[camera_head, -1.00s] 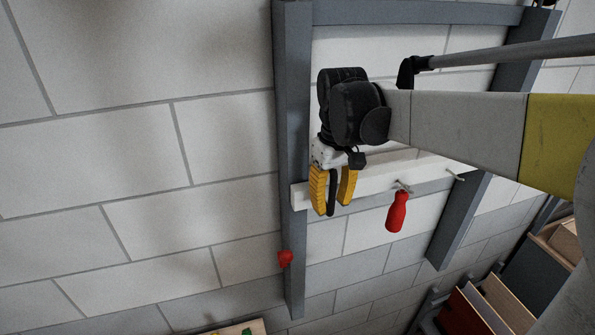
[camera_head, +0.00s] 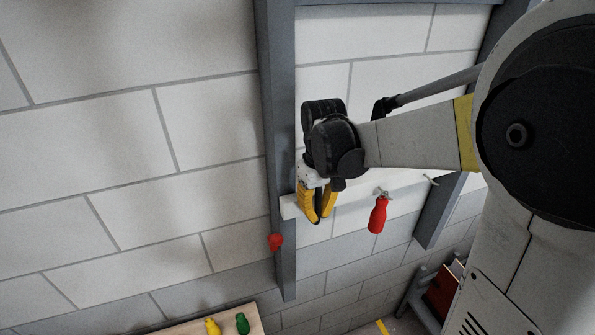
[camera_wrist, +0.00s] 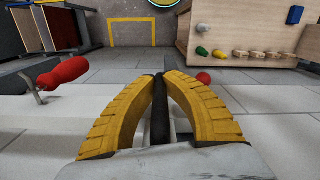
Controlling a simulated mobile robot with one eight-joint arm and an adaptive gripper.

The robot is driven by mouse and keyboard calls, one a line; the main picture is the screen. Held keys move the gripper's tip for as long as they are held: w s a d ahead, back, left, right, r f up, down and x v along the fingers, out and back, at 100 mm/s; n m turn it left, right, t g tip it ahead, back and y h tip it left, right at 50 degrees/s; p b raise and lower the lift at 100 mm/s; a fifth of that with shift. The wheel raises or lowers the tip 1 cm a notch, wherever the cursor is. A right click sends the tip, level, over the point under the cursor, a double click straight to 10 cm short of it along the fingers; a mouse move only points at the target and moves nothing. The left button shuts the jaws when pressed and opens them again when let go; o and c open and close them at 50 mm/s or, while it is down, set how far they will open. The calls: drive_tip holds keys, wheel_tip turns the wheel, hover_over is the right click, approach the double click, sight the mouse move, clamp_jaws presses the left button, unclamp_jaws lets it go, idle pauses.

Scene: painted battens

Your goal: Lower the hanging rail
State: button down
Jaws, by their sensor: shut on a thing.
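The white rail (camera_head: 352,192) runs across two grey upright battens, its left end over the left batten (camera_head: 277,120). A red-handled tool (camera_head: 378,214) hangs from a hook on the rail; it also shows at the left of the wrist view (camera_wrist: 62,73). My gripper (camera_head: 317,217) is at the rail near its left end, yellow fingers pointing down. In the wrist view the fingers (camera_wrist: 160,85) close on a dark upright bar (camera_wrist: 159,115); its join to the rail is hidden. A red knob (camera_head: 276,242) sits on the left batten, a little below the rail end.
A wooden bench or box (camera_head: 205,326) with yellow and green knobs stands below at the left; its front shows in the wrist view (camera_wrist: 245,30). The right batten (camera_head: 438,215) stands under my arm. Dark shelving with a red board (camera_head: 445,287) is at lower right.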

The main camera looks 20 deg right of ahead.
sight(319, 192)
wheel_tip(319, 192, down, 5)
drive_tip(key=shift+f, duration=0.1)
drive_tip(key=c, duration=1.4)
unclamp_jaws()
wheel_tip(319, 192, up, 12)
drive_tip(key=shift+r, duration=0.1)
